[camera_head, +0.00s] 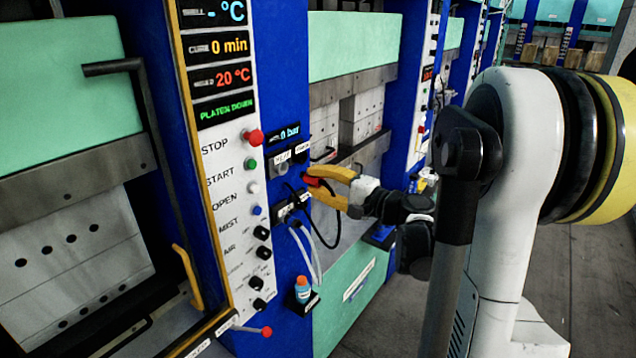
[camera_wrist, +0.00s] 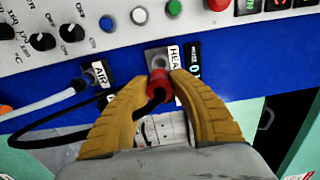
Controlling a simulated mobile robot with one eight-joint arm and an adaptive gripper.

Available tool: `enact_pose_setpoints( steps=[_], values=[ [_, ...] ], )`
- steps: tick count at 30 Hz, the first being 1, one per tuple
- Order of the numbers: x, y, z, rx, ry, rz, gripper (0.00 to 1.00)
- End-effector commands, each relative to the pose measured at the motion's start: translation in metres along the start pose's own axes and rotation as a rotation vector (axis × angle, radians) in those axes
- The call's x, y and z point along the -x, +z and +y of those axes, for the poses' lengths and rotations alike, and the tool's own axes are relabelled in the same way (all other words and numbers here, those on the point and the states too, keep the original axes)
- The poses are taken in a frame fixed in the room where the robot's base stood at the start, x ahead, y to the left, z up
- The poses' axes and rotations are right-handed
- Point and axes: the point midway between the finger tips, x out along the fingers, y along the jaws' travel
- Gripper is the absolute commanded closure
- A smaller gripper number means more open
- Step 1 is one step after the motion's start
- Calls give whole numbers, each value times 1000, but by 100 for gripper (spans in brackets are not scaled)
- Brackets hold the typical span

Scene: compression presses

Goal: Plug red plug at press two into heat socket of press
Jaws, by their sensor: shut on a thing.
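My gripper (camera_head: 320,186), with yellow fingers, is shut on the red plug (camera_head: 312,181) in front of the blue press column. In the wrist view the red plug (camera_wrist: 157,76) sits between the two fingertips, its black cable (camera_wrist: 75,133) running left. Just beyond it is a grey socket plate (camera_wrist: 154,54) beside a label reading "HEA" (camera_wrist: 173,57), which I take as the heat socket. The plug overlaps the plate's lower part there. In the head view the plug appears in front of and right of the grey socket plate (camera_head: 281,166). Contact between them cannot be told.
A socket labelled AIR (camera_wrist: 98,74) with a white hose (camera_wrist: 40,102) is to the left in the wrist view. The control panel (camera_head: 235,190) carries several knobs and buttons. A small bottle (camera_head: 302,288) stands on a ledge below. A black cable loop (camera_head: 338,232) hangs under my gripper.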

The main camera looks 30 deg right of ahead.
Motion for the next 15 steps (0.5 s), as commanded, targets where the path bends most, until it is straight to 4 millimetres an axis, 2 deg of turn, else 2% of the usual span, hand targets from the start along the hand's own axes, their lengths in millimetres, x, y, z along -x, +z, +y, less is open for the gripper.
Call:
enact_pose_setpoints(
  steps=[6, 15],
  values=[
    [-24, 1, 0, 0, 0, -2, 100],
    [-44, 0, 0, 0, 0, -1, 100]
  ],
)
